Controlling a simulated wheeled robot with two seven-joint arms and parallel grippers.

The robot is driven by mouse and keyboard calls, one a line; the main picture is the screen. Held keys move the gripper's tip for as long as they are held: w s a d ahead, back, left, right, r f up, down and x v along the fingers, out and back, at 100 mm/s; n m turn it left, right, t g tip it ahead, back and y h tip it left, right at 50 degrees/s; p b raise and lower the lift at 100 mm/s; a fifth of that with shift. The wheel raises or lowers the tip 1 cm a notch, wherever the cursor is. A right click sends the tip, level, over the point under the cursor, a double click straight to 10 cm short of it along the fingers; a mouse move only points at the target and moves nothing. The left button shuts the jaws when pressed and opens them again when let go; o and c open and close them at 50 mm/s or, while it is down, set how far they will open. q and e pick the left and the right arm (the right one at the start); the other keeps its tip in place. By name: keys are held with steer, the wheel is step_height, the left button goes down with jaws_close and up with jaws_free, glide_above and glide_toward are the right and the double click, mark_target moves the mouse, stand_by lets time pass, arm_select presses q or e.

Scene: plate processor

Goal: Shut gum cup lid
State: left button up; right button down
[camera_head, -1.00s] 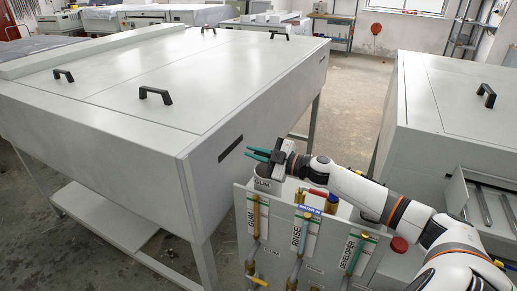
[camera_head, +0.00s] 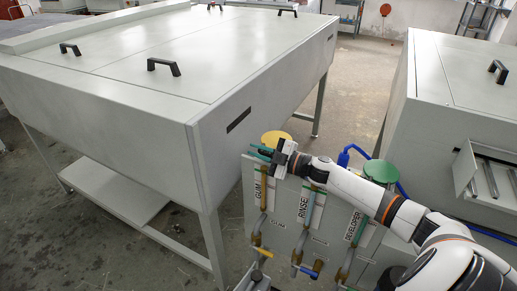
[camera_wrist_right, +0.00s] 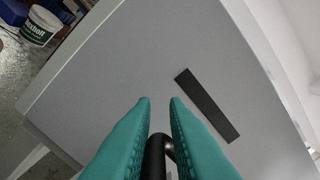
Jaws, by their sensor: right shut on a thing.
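In the head view, a round yellow lid (camera_head: 277,137) shows just behind my right gripper (camera_head: 263,152), above the panel marked GUM. I take it for the gum cup lid; the cup under it is hidden by the gripper and panel. In the right wrist view, the teal fingers of my right gripper (camera_wrist_right: 160,101) are closed around a dark, rounded handle-like piece (camera_wrist_right: 157,155). Whether this piece belongs to the yellow lid cannot be told. My left gripper is out of view.
The grey panel (camera_head: 285,197) carries GUM, RINSE and DEVELOPER labels, pipes and valves. A green lid (camera_head: 381,170) and blue hose (camera_head: 349,153) lie behind my right arm. A large grey machine (camera_head: 150,80) stands left, another (camera_head: 455,110) right. Open floor lies between them.

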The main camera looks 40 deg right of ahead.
steer(key=shift+s+f, duration=0.1)
steer(key=shift+f, duration=0.5)
steer(key=c, duration=1.5)
jaws_free()
steer(key=shift+d, duration=0.1)
steer(key=shift+r, duration=0.2)
step_height(320, 180, up, 10)
steer(key=shift+p, duration=0.3)
